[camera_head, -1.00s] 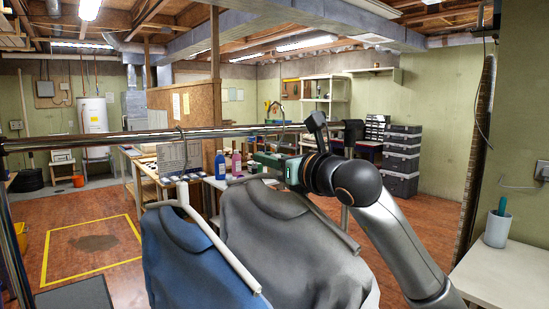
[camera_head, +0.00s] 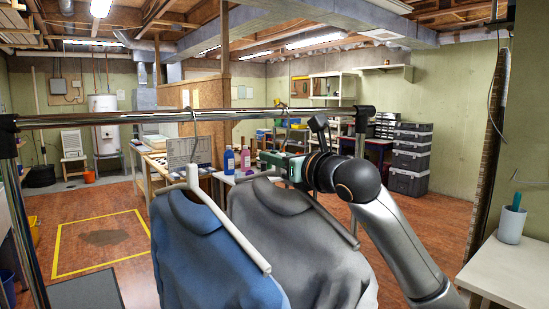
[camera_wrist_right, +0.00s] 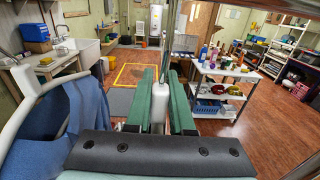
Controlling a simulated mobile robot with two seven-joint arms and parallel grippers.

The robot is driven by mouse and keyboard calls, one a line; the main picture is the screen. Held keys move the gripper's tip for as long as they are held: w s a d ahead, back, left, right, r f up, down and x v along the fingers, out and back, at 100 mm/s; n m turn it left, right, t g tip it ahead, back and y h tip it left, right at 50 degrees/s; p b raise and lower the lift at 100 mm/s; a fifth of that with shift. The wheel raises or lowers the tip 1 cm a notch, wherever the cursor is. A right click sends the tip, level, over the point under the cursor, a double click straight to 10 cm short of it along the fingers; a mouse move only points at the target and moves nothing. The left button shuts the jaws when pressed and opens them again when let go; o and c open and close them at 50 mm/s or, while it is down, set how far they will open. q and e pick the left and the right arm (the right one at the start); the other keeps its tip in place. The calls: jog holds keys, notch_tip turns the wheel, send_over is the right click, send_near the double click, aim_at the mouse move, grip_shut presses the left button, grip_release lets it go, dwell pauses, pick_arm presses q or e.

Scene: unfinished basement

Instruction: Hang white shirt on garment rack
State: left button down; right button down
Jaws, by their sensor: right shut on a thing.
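The white shirt (camera_head: 300,236), pale grey in this light, hangs from a white hanger in front of the rack in the head view. My right gripper (camera_head: 272,162) is shut on the neck of this hanger, just under the hook. In the right wrist view, my gripper's green fingers (camera_wrist_right: 160,108) flank the white hanger neck (camera_wrist_right: 160,103). The garment rack's metal bar (camera_head: 100,118) runs across behind the gripper. The hook's top is near the bar, but I cannot tell whether they touch. My left gripper is not in view.
A blue shirt (camera_head: 208,255) on a white hanger hangs from the bar, close left of the white shirt. The rack's right post (camera_head: 361,140) stands behind my right arm. A white table with a cup (camera_head: 511,225) is at the right.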

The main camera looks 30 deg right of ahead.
jog(key=shift+r, duration=0.1)
jog(key=c, duration=0.9)
grip_release()
jog(key=shift+o, duration=1)
jog(key=shift+s, duration=0.1)
